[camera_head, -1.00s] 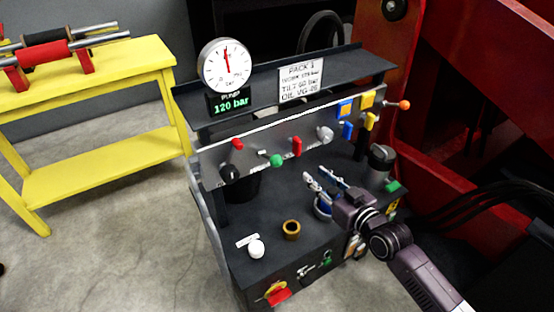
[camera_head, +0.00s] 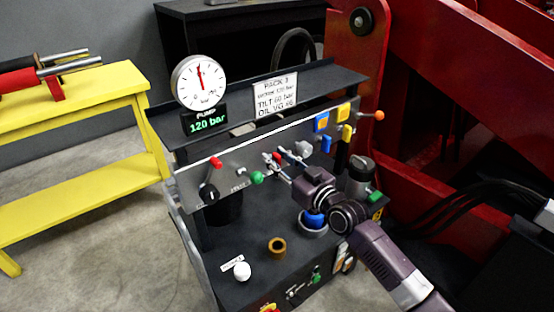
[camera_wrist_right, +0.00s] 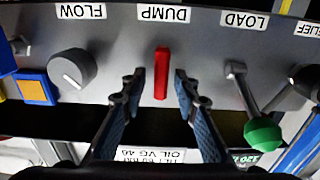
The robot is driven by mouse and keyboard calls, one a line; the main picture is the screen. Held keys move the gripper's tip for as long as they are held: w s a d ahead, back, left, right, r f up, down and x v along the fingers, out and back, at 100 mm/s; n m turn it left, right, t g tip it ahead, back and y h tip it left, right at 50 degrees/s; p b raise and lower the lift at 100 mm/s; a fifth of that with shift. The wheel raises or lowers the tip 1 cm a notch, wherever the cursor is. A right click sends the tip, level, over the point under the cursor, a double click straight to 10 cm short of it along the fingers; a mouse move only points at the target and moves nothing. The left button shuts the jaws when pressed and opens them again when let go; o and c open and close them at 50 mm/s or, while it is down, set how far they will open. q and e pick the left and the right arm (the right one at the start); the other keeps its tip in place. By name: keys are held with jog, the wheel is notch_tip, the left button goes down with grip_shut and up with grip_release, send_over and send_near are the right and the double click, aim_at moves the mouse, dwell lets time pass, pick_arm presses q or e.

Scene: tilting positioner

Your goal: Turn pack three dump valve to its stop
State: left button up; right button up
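The dump valve's red handle (camera_wrist_right: 161,74) stands upright in the wrist view on a grey panel, below the upside-down DUMP label (camera_wrist_right: 163,14). My right gripper (camera_wrist_right: 160,95) is open, with one blue-padded finger on each side of the handle and a visible gap to both. In the head view the right gripper (camera_head: 278,164) reaches the panel's middle, and the red handle (camera_head: 277,157) shows partly behind its fingers. The pack's sign (camera_head: 275,93) stands above the panel; its pack number is hard to read. My left gripper is not in view.
The green-knobbed load lever (camera_wrist_right: 263,133) and grey flow knob (camera_wrist_right: 73,69) flank the dump handle. A pressure gauge (camera_head: 199,82) stands above a 120 bar display (camera_head: 205,120). A brown ring (camera_head: 277,247) and white knob (camera_head: 242,271) sit on the bench top.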

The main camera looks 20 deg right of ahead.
grip_shut()
